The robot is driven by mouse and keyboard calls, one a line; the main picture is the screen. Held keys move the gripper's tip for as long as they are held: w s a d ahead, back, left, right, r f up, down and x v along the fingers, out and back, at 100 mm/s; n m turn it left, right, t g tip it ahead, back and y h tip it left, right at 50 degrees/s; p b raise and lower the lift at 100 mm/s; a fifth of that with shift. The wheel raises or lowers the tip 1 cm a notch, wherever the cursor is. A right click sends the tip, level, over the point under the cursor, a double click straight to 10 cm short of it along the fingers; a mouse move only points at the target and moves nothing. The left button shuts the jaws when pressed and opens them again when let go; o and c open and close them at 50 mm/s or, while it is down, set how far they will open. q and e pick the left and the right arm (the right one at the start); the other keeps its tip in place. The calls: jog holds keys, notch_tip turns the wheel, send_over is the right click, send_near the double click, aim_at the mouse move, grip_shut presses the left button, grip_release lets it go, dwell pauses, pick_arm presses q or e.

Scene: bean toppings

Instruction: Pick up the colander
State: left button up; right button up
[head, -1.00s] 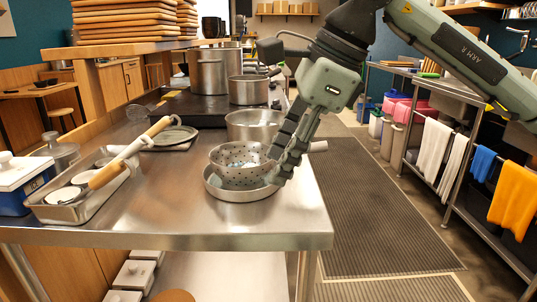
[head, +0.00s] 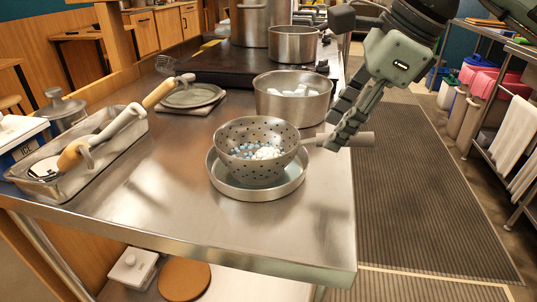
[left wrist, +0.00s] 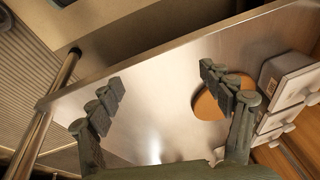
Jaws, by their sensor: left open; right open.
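The colander (head: 257,137) is a perforated metal bowl with blue and white bits inside. It sits in a shallow round metal pan (head: 258,190) on the steel counter.
A metal pot (head: 292,99) with white pieces stands just behind the colander. A metal tray (head: 78,165) with wooden-handled tools lies at the left. The counter's front is clear.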

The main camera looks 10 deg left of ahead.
aim_at(294, 149)
jog(key=x, duration=0.4)
jog(key=shift+s+f, duration=0.1)
pick_arm(q)
jog(key=shift+f, duration=0.8)
pick_arm(e)
jog(key=shift+c, duration=0.6)
grip_shut()
